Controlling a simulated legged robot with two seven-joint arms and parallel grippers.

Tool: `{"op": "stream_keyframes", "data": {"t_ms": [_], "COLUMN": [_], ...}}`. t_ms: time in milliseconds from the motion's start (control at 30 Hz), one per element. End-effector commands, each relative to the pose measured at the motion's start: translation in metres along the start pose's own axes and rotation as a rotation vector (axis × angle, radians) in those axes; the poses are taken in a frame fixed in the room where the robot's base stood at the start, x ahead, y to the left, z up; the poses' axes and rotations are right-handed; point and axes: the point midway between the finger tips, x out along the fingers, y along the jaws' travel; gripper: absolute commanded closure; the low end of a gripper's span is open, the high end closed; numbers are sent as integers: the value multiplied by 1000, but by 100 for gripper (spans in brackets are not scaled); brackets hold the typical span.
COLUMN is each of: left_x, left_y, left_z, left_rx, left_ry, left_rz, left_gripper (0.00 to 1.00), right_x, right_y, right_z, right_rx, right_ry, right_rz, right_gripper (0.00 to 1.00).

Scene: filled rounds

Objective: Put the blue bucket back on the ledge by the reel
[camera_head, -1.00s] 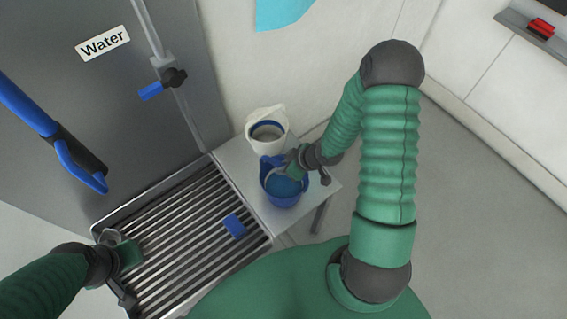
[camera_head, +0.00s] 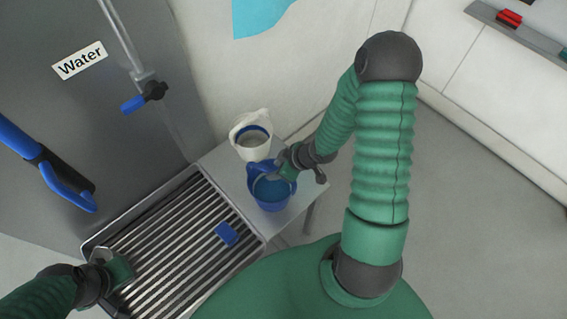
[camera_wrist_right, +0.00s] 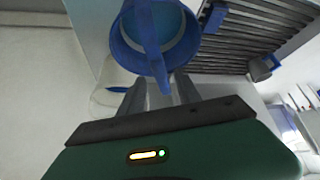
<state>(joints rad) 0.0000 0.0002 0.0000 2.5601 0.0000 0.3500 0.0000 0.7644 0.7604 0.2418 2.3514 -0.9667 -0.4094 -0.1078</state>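The blue bucket (camera_head: 265,203) stands upright on a small pale side shelf (camera_head: 222,165) beside a slatted grate, and its inside looks blue. My right gripper (camera_head: 285,168) is at the bucket's rim. In the right wrist view the bucket (camera_wrist_right: 128,52) has a blue strap-like handle across it. The right fingers (camera_wrist_right: 160,92) are apart on either side of the handle's near end, with gaps showing. My left gripper (camera_head: 115,264) is over the grate's left end; its finger opening is unclear. I cannot make out a reel.
A white bucket (camera_head: 249,150) with a blue inner band stands just behind the blue one. A small blue block (camera_head: 227,234) lies on the grate (camera_head: 165,245). A wall panel labelled Water carries a pipe with a blue-handled valve (camera_head: 145,98). The floor at right is clear.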

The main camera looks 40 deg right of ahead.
Motion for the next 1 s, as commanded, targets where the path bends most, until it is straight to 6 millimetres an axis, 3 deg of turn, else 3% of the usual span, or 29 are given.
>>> {"op": "stream_keyframes", "data": {"t_ms": [33,200,467,633,733,900,1000], "left_x": [-10,-26,-35,-34,-34,-34,-34], "left_y": [0,0,0,0,0,0,0], "left_z": [-2,-6,-8,-8,-8,-8,-8], "left_rx": [0,0,0,0,0,0,0], "left_ry": [0,0,0,0,0,0,0], "left_rz": [0,0,0,0,0,0,0], "left_gripper": [100,100,100,100,100,100,100], "right_x": [-20,-62,-84,-110,-134,-159,-163], "right_y": [2,1,3,3,-25,-93,-109], "right_z": [-3,-3,-4,-26,-47,-68,-71], "right_rx": [2,2,4,86,205,390,432], "right_ry": [1,0,-43,-227,-293,-327,-335], "right_rz": [5,3,29,195,259,213,186], "right_gripper": [60,60,60,60,60,60,60]}}
